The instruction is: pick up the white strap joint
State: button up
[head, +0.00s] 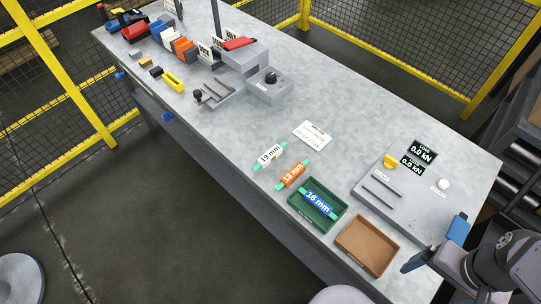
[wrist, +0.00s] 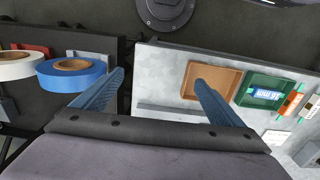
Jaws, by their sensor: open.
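The white strap joint (head: 270,154), marked 19 mm with green strap ends, lies on the steel bench beside the orange 13 mm joint (head: 292,175). It also shows at the right edge of the wrist view (wrist: 312,107), partly cut off. The blue 16 mm joint (head: 318,202) lies in the green tray (head: 298,211). My gripper (head: 437,246) is at the bench's right front corner in the head view, well away from the white joint. In the wrist view its blue fingers (wrist: 159,80) are spread wide with nothing between them.
A brown tray (head: 345,244) stands beside the green one. A grey test plate with load displays (head: 412,166) lies at right. A paper card (head: 312,137) lies behind the white joint. A tool with a black knob (head: 270,79) stands farther left. Tape rolls (wrist: 72,72) hang left in the wrist view.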

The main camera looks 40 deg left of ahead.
dwell(0.5)
jog(key=m+y+b, duration=1.3)
jog(key=m+b, duration=0.2)
jog(key=m, duration=0.2)
send_near(274, 157)
jog(key=shift+s+a+f, duration=0.3)
jog(key=shift+s+a, duration=0.1)
jog(key=shift+a, duration=0.2)
jog(key=shift+w+a+m+y, duration=0.2)
jog(key=shift+a+m+y, duration=0.1)
jog(key=shift+a+m, duration=0.2)
jog(key=shift+f+p+x, duration=0.2)
jog(key=shift+p+x, duration=1.25)
jog(key=shift+x, duration=2.2)
jog(key=shift+w+d, duration=0.1)
jog(key=c, duration=1.2)
